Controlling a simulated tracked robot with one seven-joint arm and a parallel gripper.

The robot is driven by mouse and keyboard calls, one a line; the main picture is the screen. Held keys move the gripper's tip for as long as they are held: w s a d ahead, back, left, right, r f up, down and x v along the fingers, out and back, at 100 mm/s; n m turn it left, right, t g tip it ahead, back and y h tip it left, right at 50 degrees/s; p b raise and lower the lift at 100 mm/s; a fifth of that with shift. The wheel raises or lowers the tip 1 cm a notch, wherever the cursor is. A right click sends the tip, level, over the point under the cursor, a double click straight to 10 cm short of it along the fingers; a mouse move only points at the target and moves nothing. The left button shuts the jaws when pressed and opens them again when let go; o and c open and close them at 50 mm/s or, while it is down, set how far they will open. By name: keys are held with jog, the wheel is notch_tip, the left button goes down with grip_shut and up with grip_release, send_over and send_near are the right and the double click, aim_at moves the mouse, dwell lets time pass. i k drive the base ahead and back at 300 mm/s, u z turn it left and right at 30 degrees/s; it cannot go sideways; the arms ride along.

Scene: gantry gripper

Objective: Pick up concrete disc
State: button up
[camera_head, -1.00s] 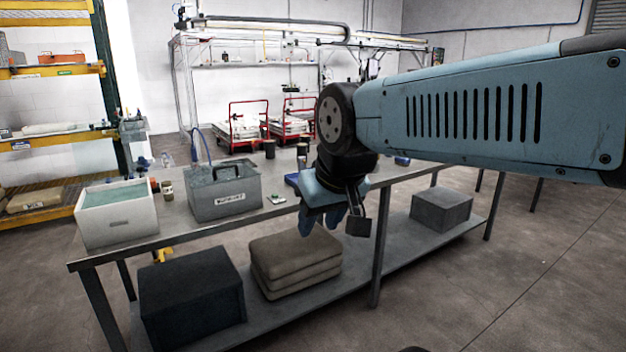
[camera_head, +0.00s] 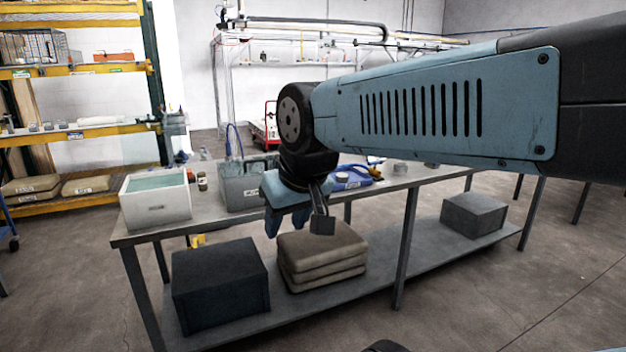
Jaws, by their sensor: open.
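My gripper (camera_head: 287,222) hangs from my blue arm at the front edge of the metal bench (camera_head: 160,234), its fingers pointing down and apart. I see nothing between them. A small grey round piece (camera_head: 400,168) lies on the bench to the right of my gripper and may be a concrete disc; I cannot tell for sure. Several small grey cylinders (camera_head: 47,126) stand on the left rack's middle shelf. My arm hides part of the bench top.
A white bin (camera_head: 155,208) and a grey box (camera_head: 237,196) stand on the bench, with a blue tool (camera_head: 352,178) to their right. Stacked sacks (camera_head: 322,262), a dark box (camera_head: 218,290) and a grey block (camera_head: 473,214) lie on the lower shelf. Floor is clear at the right.

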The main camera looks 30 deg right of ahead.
aim_at(339, 177)
jog(key=u, duration=0.1)
jog(key=i, duration=1)
jog(key=z, duration=0.55)
